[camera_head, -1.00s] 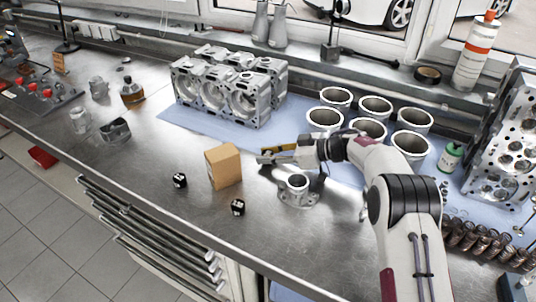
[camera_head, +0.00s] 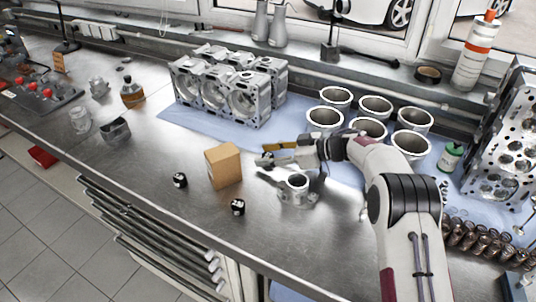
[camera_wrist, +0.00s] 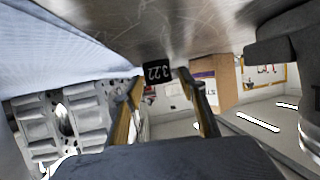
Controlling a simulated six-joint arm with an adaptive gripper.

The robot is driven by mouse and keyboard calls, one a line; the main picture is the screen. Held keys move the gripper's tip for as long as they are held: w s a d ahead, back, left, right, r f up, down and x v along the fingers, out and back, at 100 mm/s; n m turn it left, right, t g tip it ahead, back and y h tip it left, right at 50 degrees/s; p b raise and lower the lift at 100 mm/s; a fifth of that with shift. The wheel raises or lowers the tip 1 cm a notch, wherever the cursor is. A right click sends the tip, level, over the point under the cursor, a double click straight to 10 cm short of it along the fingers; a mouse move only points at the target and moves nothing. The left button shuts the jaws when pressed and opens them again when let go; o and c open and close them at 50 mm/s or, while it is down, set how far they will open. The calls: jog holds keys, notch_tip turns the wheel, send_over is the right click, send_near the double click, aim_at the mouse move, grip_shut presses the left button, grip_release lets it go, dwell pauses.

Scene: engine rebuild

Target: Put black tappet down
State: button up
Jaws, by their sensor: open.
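A small black tappet (camera_wrist: 157,72) with white markings shows between the two fingertips of my gripper (camera_wrist: 161,75) in the wrist view. The fingers are open, one on each side of it. Whether a finger touches it is hard to tell. In the head view my gripper (camera_head: 264,162) is low over the steel bench, between the cardboard box and the engine block, pointing left. The tappet between the fingers cannot be made out there. Two other small black pieces with white marks stand on the bench in front, one left (camera_head: 180,180) and one right (camera_head: 238,207).
A cardboard box (camera_head: 223,166) stands close to the left of my gripper. A metal housing (camera_head: 297,190) stands just below the wrist. The engine block (camera_head: 222,92) and several cylinder liners (camera_head: 325,119) stand behind on a blue cloth. The front left bench (camera_head: 130,165) is mostly clear.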

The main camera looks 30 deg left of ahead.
jog(key=shift+d, duration=0.1)
jog(key=v, duration=1.2)
jog(key=shift+r, duration=0.25)
dwell(0.4)
